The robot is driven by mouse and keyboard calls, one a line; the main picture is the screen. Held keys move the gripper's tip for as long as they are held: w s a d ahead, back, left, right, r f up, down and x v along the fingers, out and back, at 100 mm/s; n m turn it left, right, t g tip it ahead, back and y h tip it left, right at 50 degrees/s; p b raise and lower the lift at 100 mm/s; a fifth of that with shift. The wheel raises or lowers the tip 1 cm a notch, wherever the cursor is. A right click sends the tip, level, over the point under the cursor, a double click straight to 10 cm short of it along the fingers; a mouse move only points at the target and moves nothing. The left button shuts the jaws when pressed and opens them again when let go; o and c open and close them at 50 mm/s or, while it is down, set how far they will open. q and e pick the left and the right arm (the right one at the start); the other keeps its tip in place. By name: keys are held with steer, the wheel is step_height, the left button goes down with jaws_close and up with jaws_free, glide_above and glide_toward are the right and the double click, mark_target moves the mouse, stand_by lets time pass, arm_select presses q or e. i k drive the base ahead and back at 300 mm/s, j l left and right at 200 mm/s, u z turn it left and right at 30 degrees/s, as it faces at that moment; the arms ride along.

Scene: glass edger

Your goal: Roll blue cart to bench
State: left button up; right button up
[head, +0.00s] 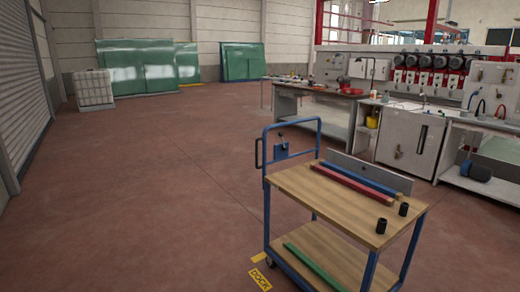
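The blue cart (350,205) stands in the lower right of the head view. It has a blue frame, a blue push handle on its far left side and two wooden shelves. On its top shelf lie a red bar (351,184), a blue bar (361,179), a grey upright plate (368,172) and two small black cylinders (381,226). A green bar (313,267) lies on the lower shelf. A workbench (318,112) with a grey top stands beyond the cart, apart from it, with small items on it. Neither of my grippers shows in the head view.
A yellow floor mark reading DOCK (260,279) lies beside the cart's near left wheel. A large edging machine (420,95) stands at the right. Green glass sheets (150,66) and a white caged tank (93,89) stand at the back left. The red floor at left is clear.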

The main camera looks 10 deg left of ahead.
mark_target(375, 225)
steer(key=i+j, duration=0.25)
steer(key=i, duration=0.25)
steer(key=i+j+z, duration=0.1)
steer(key=i+j, duration=0.15)
steer(key=i, duration=0.25)
steer(key=i+j, duration=0.3)
steer(key=i, duration=0.2)
steer(key=i+j, duration=0.3)
steer(key=i, duration=0.15)
steer(key=i+z, duration=0.05)
